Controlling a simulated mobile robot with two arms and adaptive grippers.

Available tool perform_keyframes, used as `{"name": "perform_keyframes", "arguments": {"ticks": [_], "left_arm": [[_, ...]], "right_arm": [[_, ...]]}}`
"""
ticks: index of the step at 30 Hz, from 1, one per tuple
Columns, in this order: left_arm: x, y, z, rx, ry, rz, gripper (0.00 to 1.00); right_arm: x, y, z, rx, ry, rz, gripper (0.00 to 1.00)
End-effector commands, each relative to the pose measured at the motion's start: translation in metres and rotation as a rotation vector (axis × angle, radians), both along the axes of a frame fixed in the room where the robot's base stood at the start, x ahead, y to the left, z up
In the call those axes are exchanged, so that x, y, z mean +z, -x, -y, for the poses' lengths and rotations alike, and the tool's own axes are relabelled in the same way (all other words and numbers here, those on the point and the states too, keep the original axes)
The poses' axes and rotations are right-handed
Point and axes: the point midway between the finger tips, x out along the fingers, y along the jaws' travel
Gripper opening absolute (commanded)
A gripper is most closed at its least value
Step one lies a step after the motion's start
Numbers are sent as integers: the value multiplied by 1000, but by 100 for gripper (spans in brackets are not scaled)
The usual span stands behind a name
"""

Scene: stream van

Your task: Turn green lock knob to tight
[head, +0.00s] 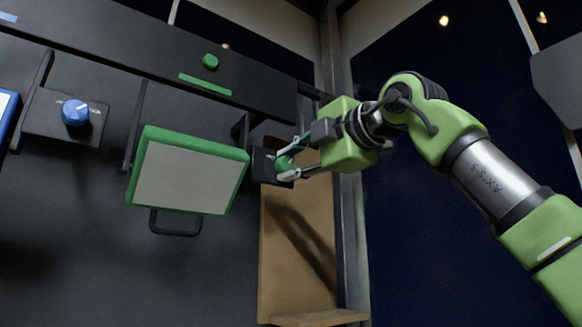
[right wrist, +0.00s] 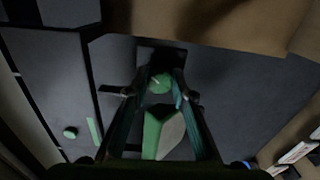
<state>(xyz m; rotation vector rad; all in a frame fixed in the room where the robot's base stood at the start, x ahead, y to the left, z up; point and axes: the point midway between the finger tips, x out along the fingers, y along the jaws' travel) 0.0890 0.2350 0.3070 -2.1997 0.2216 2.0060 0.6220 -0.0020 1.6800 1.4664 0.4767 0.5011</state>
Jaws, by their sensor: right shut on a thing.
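The green lock knob (head: 285,162) sits on a small dark plate (head: 264,166) to the right of the green-framed panel. My right gripper (head: 290,162) reaches in from the right, with its two fingers shut around the knob, one above and one below. In the right wrist view the knob (right wrist: 160,83) lies between the two fingertips (right wrist: 159,86). The fingers partly cover the knob in the head view, and I cannot read any mark of its turn. My left gripper is not in view.
The green-framed panel (head: 190,174) with a pale face hangs just left of the knob. A blue knob (head: 75,112) is on a plate farther left. A small green button (head: 210,61) is on the dark rail above. A brown board (head: 300,265) stands below the gripper.

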Motion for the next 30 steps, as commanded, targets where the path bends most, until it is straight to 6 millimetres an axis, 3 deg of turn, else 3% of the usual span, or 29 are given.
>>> {"name": "perform_keyframes", "arguments": {"ticks": [20, 21, 23, 30], "left_arm": [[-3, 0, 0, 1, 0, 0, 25], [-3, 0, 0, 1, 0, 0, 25], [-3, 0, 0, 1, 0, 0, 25], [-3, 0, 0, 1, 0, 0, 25]], "right_arm": [[0, -1, 1, -2, -55, -39, 1], [0, -1, 1, -2, -55, -39, 28], [0, -1, 1, -2, -55, -39, 40], [0, 0, 1, -1, -53, -39, 40]]}}
